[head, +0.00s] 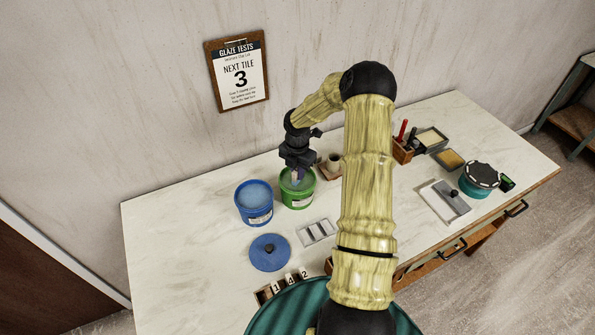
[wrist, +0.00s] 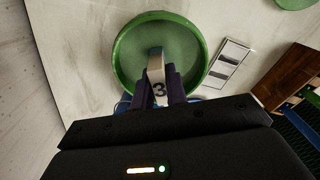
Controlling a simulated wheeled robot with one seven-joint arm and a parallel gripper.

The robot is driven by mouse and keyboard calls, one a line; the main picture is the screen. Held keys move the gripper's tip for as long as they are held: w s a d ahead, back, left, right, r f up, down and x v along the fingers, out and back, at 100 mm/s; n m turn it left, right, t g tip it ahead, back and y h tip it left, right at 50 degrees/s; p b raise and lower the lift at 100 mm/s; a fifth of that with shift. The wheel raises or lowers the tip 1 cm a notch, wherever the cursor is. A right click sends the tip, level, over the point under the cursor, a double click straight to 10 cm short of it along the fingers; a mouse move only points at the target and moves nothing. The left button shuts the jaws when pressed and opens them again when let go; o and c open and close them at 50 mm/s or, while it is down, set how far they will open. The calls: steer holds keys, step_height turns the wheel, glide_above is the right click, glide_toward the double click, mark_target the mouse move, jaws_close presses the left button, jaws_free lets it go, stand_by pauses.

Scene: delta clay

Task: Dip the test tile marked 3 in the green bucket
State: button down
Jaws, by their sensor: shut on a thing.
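The green bucket (head: 297,196) stands on the table beside the blue bucket (head: 254,208). My gripper (head: 298,172) is above the green bucket, pointing down. In the wrist view my gripper (wrist: 160,98) is shut on the test tile marked 3 (wrist: 158,72), a pale tile with a dark 3. The tile's far end lies over the inside of the green bucket (wrist: 122,52). I cannot tell whether the tile touches the glaze. In the head view the gripper and bucket rim hide most of the tile.
A tile rack (head: 264,294) with tiles marked 1, 4 and 2 is at the front edge. A blue lid (head: 270,253) and a grey slotted tray (head: 316,232) lie near the buckets. A clipboard (head: 238,72) reads "NEXT TILE 3".

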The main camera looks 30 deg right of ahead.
steer(key=shift+r+p, duration=2.45)
steer(key=shift+r, duration=0.5)
steer(key=shift+r+p, duration=1.4)
steer(key=shift+r, duration=0.15)
steer(key=shift+f, duration=0.15)
